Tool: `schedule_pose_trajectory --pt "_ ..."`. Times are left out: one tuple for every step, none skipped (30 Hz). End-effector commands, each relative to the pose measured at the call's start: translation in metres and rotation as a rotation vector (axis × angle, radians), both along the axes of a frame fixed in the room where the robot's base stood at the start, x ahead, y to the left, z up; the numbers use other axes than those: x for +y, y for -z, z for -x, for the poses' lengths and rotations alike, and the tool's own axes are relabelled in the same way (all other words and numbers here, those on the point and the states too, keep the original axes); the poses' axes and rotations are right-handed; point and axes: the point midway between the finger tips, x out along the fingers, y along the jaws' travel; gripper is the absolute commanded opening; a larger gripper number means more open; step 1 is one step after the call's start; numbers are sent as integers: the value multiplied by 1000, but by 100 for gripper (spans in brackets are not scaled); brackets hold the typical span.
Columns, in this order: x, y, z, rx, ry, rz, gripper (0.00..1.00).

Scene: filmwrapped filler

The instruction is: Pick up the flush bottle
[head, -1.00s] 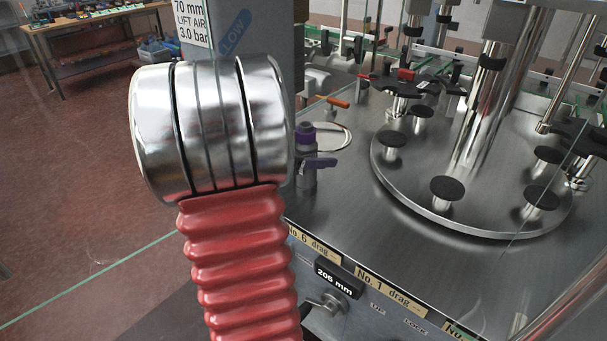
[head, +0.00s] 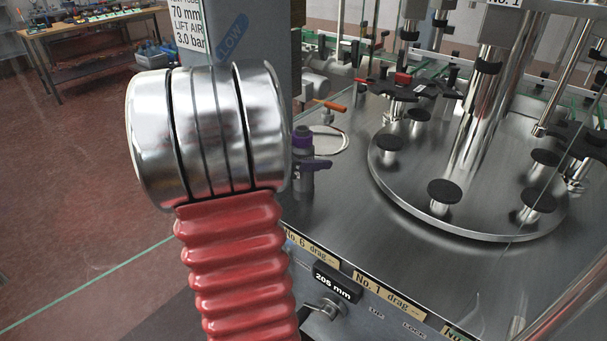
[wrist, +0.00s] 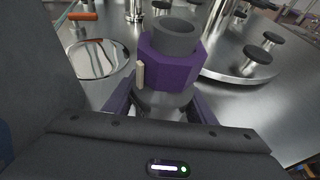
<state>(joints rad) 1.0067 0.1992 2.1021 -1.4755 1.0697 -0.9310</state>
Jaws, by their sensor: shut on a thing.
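The flush bottle (head: 303,140), dark grey with a purple collar, is upright over the steel machine deck in the head view, partly behind my arm. In the wrist view the bottle (wrist: 172,58) shows its grey round top, purple faceted collar and a small beige tab. My gripper (wrist: 163,103) has purple fingers on both sides of the bottle's grey body below the collar and is shut on it. In the head view my gripper (head: 308,166) shows only in part. The bottle's base is hidden in the wrist view, and I cannot tell whether it touches the deck.
A shiny round plate (head: 328,139) lies on the deck behind the bottle. An orange-handled lever (head: 329,103) is behind that. A round steel turntable (head: 468,205) with several black-topped posts stands to the right. A grey column (head: 238,35) rises at the left. Bare deck lies in front.

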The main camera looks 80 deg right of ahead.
Motion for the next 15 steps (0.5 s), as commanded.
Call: schedule_pose_trajectory --pt "0 -1 0 0 -1 2 6" --pt "0 -1 0 1 0 2 6" --pt "0 -2 0 1 0 2 6" --pt "0 -2 0 0 1 3 6" --pt "0 -3 0 0 1 3 6" --pt "0 -5 0 0 1 3 6" --pt "0 -7 0 0 1 3 6" --pt "0 -9 0 0 1 3 6" --pt "0 -12 0 -1 1 3 6" --pt "0 -15 0 -1 2 5 6" --pt "0 -19 0 -2 1 5 6" --pt "-1 -25 0 -1 1 6 6" --pt "0 -29 0 -2 1 7 6" --pt "0 -34 0 -2 1 5 6" --pt "0 -41 0 -3 1 6 6"
